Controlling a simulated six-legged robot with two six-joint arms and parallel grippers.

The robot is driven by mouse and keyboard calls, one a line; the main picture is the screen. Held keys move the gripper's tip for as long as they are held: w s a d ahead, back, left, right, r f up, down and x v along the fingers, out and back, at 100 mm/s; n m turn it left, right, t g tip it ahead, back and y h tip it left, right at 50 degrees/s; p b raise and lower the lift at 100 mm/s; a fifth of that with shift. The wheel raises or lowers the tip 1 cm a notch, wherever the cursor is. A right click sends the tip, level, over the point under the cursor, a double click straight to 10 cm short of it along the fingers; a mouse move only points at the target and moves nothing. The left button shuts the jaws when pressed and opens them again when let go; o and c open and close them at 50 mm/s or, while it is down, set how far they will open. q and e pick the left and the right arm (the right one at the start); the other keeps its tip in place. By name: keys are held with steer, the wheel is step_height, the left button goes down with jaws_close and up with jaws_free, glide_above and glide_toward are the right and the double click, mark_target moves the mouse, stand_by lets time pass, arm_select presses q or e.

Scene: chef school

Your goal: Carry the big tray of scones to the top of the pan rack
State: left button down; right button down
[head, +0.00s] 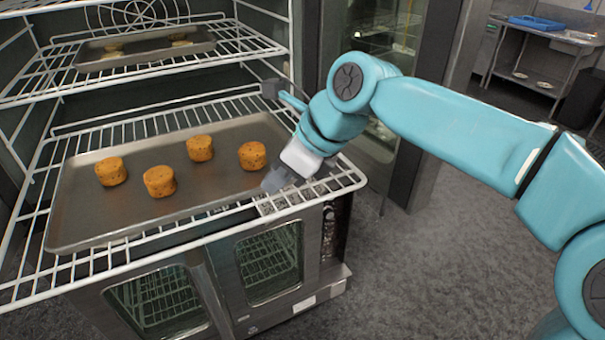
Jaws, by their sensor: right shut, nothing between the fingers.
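The big tray (110,213), a flat grey metal sheet, lies on a white wire shelf on the left. Several round orange-brown scones, one of them a scone (160,181) near the front, sit on it. My right gripper (272,183) is at the tray's right edge, pointing left and down, close to the rightmost scone (252,155). Its fingers are shut with nothing between them; I cannot tell whether they touch the tray. My left gripper is not in view. I cannot tell which structure here is the pan rack.
A smaller tray (145,47) with a few scones lies on the upper wire shelf (50,90), above the big tray. An oven (230,275) with glass doors is below. A steel table (545,40) with a blue tray stands back right. Grey floor is open at right.

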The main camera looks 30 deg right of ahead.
mark_target(247, 194)
steer(key=shift+w+a+p, duration=0.4)
steer(key=shift+w+a, duration=0.7)
steer(key=shift+w, duration=0.15)
steer(key=shift+w+a+f, duration=0.1)
steer(key=shift+w+f, duration=0.1)
steer(key=shift+f, duration=0.5)
steer(key=shift+s+f, duration=0.15)
steer(key=shift+s, duration=0.1)
